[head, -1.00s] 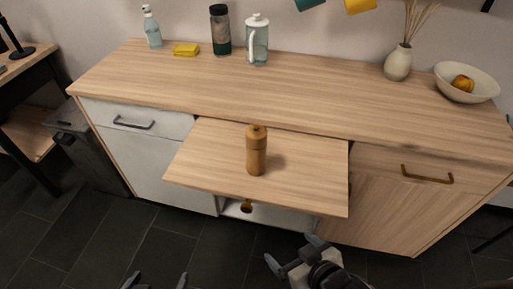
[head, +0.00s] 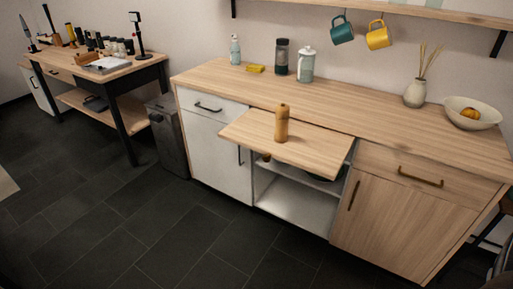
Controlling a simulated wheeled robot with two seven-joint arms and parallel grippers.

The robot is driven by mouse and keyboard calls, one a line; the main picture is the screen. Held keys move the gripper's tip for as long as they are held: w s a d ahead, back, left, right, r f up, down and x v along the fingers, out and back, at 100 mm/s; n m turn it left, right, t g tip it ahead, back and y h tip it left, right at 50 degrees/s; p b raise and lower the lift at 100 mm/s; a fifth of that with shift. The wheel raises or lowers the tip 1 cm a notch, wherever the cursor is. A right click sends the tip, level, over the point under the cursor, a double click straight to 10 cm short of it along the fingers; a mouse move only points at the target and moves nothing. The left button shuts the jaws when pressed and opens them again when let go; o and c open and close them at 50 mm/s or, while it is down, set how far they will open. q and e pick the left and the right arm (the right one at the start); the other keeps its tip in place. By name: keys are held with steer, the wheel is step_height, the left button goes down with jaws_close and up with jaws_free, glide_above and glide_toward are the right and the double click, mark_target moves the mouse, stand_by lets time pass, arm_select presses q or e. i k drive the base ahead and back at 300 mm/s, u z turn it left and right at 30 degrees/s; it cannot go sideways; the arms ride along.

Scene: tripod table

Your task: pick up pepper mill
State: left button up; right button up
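The pepper mill (head: 282,124) is a brown wooden cylinder with a rounded top. In the head view it stands upright on a light wood pull-out board (head: 310,152) that juts from the front of the sideboard. Nothing touches the mill from the sides. Neither of my grippers is in the head view now, so I cannot see how they stand.
The sideboard top (head: 360,115) holds a soap bottle (head: 235,50), yellow sponge (head: 255,69), dark jar (head: 281,57), white-lidded jug (head: 306,65), vase (head: 414,94) and bowl (head: 472,112). A bin (head: 167,135) and workbench (head: 100,75) stand left. The floor (head: 170,230) in front is clear.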

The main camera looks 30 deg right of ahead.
mark_target(281, 136)
steer(key=z, duration=0.65)
steer(key=i, duration=0.8)
steer(key=z, duration=0.25)
